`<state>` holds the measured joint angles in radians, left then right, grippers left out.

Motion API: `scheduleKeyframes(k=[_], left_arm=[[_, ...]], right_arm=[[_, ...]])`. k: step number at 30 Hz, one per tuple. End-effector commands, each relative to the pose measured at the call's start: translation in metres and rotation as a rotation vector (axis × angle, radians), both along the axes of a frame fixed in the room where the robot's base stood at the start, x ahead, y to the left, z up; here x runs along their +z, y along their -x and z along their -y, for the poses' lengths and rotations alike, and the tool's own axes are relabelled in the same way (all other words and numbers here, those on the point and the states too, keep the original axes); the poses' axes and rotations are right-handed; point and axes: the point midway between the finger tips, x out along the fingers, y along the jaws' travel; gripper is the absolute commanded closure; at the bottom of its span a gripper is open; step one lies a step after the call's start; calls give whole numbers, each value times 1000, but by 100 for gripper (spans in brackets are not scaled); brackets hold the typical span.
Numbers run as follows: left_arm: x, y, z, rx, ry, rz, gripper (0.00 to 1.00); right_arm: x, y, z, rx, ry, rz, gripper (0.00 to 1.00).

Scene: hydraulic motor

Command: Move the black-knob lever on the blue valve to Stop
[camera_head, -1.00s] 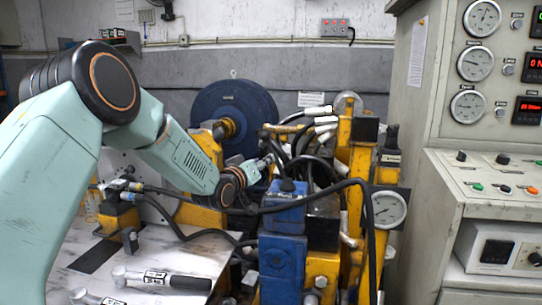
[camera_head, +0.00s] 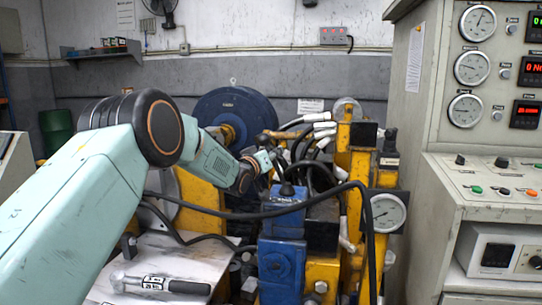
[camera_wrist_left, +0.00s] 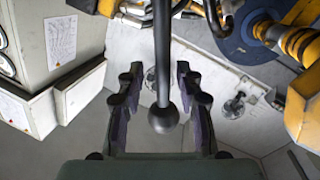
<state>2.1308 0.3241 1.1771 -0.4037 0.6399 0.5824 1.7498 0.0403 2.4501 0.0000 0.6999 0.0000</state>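The blue valve (camera_head: 282,262) stands upright at the centre of the head view. A small black knob (camera_head: 287,189) shows on its top. In the left wrist view a dark lever rod ends in a round black knob (camera_wrist_left: 163,119). My left gripper (camera_wrist_left: 157,72) is open, with one finger on each side of the rod and visible gaps between them. The knob lies nearer the palm than the fingertips. In the head view my left wrist is above and left of the valve, and its fingers are hard to make out among the hoses. My right gripper is not in view.
Black hoses (camera_head: 330,190) loop over and beside the valve. Yellow machine blocks (camera_head: 355,165) and a pressure gauge (camera_head: 386,211) stand to its right. A blue wheel (camera_head: 235,110) is behind. A black-handled tool (camera_head: 190,286) lies on the white plate. A control cabinet (camera_head: 440,220) bounds the right.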

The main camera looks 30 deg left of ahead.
Motion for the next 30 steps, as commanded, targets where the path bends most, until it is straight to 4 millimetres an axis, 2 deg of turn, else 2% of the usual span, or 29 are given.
scheduleKeyframes(k=[8,21,30], left_arm=[[0,-1,0,0,0,-1,64],[-1,0,0,0,1,-1,100],[-2,0,0,0,0,-3,100]], right_arm=[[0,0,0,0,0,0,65],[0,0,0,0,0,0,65],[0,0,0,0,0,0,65]])
